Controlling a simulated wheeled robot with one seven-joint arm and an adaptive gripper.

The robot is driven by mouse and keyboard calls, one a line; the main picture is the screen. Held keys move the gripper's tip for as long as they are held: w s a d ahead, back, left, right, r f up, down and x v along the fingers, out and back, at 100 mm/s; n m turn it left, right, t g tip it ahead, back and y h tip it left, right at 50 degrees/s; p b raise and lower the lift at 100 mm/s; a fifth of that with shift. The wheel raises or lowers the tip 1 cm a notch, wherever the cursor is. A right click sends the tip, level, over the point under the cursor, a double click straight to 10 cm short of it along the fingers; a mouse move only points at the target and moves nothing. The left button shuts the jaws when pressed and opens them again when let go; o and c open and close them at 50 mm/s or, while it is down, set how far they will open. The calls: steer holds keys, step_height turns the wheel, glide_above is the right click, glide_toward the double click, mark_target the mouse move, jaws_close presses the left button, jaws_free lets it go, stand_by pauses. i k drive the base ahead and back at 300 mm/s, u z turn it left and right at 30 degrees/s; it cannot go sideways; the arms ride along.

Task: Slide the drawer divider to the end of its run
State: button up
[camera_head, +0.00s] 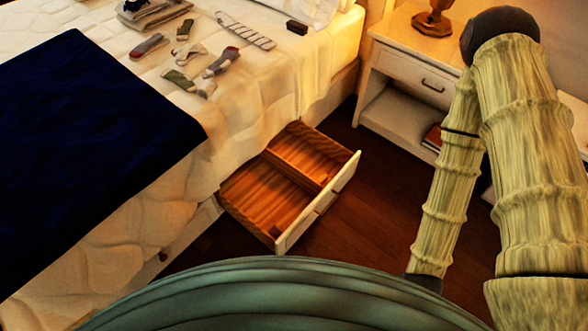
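The open wooden drawer (320,199) juts out from under the side of the bed, with a pale front panel. The drawer divider (291,172) is a thin wooden strip inside it, running from the bed side toward the front panel. It stands apart from both side walls, with a wooden compartment on each side. A small dark spot shows near its front end; I cannot tell what it is. My forearm comes down at the right and ends in a dark part low in the picture, right of the drawer. My gripper is not visible.
The bed (130,205) holds a dark blue cloth (85,150), several socks (222,62) and a white strip (245,30). A white nightstand (392,105) with a lamp base (433,18) stands at the back right. Dark wooden floor (375,215) is clear right of the drawer.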

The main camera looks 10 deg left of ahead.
mark_target(307, 183)
steer(key=u, duration=0.1)
steer(key=i, duration=0.35)
steer(key=u, duration=1.15)
